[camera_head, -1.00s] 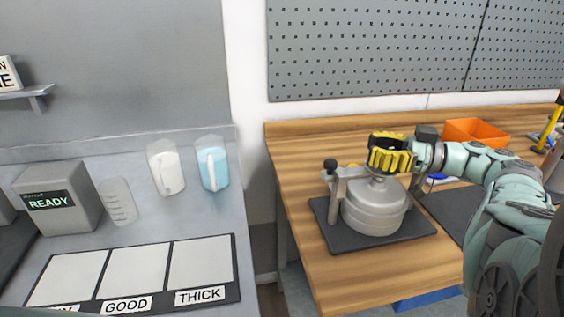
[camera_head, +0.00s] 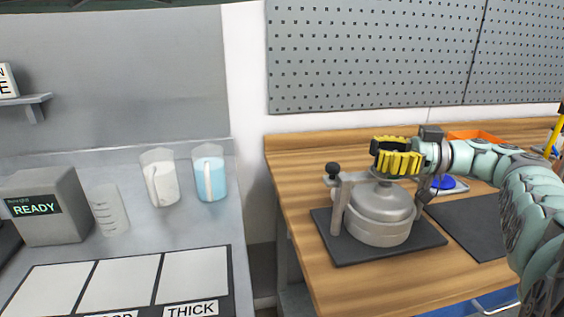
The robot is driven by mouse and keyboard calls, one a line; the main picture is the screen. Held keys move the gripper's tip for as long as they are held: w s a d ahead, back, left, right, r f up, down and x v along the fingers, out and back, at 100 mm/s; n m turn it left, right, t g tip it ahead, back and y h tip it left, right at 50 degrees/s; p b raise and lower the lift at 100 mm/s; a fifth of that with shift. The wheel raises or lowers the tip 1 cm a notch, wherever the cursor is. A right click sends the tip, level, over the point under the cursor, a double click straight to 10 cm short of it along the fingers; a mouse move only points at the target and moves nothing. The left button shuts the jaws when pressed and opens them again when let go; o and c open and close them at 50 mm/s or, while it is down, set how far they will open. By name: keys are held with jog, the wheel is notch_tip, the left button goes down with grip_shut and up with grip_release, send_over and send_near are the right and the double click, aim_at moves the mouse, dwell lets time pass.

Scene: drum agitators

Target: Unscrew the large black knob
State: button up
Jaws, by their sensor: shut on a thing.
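The silver drum (camera_head: 380,222) stands upright on a dark mat (camera_head: 345,246) on the wooden bench. My gripper (camera_head: 393,157), with ribbed yellow fingers, is right above the middle of its lid, reaching in from the right. Its fingers are shut around a dark piece (camera_head: 388,147), which I take for the large black knob; the fingers hide most of it. A silver fitting on the lid shows just under the fingers. A small black ball knob (camera_head: 333,168) tops the clamp at the drum's left and is apart from my gripper.
An orange bin (camera_head: 475,136) and a blue object (camera_head: 444,183) are behind and beside my arm. A second dark mat (camera_head: 470,225) lies empty to the right. At left, a grey counter holds a white jug (camera_head: 160,178), a blue jug (camera_head: 210,174) and a READY box (camera_head: 45,208).

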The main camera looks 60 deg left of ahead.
jog(key=shift+w+d+f, duration=0.1)
jog(key=shift+w+f, duration=0.05)
jog(key=shift+f, duration=0.15)
jog(key=o, duration=1.4)
jog(key=shift+r, duration=0.1)
jog(key=shift+r, duration=0.15)
notch_tip(320, 180, up, 10)
jog(key=shift+f, duration=0.1)
